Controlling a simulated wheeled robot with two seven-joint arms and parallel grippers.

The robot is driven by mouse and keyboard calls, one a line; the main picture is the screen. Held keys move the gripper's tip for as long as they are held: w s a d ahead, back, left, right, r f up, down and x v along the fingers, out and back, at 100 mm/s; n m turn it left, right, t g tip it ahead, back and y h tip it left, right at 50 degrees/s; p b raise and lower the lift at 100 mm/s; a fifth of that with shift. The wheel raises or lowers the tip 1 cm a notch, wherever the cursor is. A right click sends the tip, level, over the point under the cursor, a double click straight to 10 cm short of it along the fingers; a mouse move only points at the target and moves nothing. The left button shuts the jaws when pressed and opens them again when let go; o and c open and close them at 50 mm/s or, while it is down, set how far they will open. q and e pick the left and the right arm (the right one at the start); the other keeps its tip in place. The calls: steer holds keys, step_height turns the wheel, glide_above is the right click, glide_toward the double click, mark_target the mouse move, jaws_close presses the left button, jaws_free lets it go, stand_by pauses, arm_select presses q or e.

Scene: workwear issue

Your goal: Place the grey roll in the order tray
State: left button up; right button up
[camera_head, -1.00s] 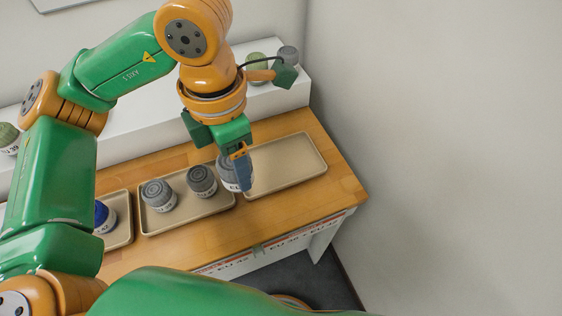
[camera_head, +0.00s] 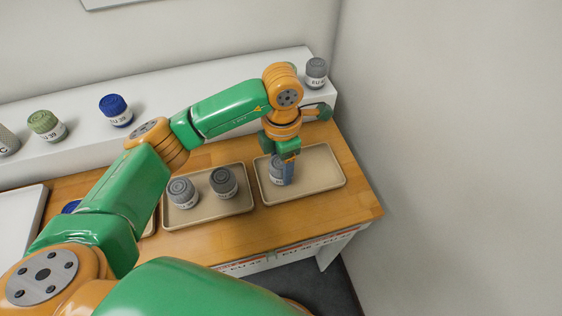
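My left gripper (camera_head: 286,174) is at the left part of the rightmost beige tray (camera_head: 318,178). It is shut on a grey roll (camera_head: 276,169) with a white label, which is upright. The roll is low over the tray floor or touching it; I cannot tell which. Nothing else shows in that tray. Two more grey rolls, one on the left (camera_head: 181,192) and one on the right (camera_head: 223,182), stand in the middle beige tray (camera_head: 205,212). My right gripper is not in view.
A white shelf (camera_head: 180,112) along the back holds a green roll (camera_head: 46,125), a blue roll (camera_head: 115,110) and grey rolls, one at the right end (camera_head: 316,72). Another blue roll (camera_head: 71,206) is partly hidden behind my arm. A white tray (camera_head: 18,215) lies at the left.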

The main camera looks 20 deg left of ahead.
arm_select(q)
steer(key=o, duration=0.4)
steer(key=shift+r, duration=0.1)
step_height(320, 180, up, 4)
steer(key=shift+w+r+b, duration=0.1)
steer(key=shift+r+b, duration=0.05)
steer(key=shift+b, duration=0.25)
step_height(320, 180, up, 8)
steer(key=shift+f+p, duration=0.1)
steer(key=shift+p, duration=0.3)
